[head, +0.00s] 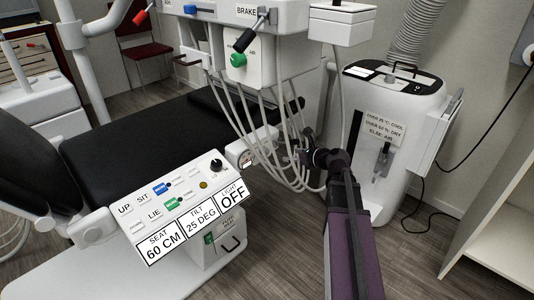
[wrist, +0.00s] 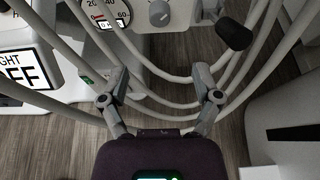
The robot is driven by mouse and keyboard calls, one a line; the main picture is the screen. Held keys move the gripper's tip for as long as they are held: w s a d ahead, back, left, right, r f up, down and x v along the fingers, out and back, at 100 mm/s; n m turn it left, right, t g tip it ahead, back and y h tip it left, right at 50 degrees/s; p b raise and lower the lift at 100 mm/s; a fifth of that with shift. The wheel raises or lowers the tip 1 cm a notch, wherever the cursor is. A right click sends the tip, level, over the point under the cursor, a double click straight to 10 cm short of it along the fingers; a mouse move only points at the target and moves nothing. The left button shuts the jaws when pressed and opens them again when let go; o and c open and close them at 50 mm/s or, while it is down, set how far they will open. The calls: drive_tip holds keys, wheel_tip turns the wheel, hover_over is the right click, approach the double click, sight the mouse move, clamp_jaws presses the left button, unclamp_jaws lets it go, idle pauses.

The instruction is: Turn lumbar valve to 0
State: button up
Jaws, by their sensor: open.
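A round grey knob (wrist: 159,13), which may be the lumbar valve, sits on a white housing at the top edge of the wrist view. A dial gauge (wrist: 108,12) with numbers and a small readout is to its left. The gauge also shows in the head view (head: 246,158), on the side of the chair. No lumbar label is readable, and the knob's setting is unclear. My gripper (wrist: 161,97) is open and empty, its two fingers spread below the knob, apart from it. In the head view my gripper (head: 307,150) is beside the hanging hoses.
Several pale hoses (wrist: 180,78) loop between and past my fingers. A dark handle (wrist: 234,34) hangs at upper right. In the head view, a white control panel (head: 180,205) is left, a white wheeled unit (head: 390,125) right. Wood floor (head: 285,240) is open below.

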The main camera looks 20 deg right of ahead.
sight(267, 152)
drive_tip(key=b+x, duration=0.5)
drive_tip(key=x, duration=0.8)
drive_tip(key=shift+w+a+f, duration=0.15)
drive_tip(key=shift+f, duration=0.05)
clamp_jaws()
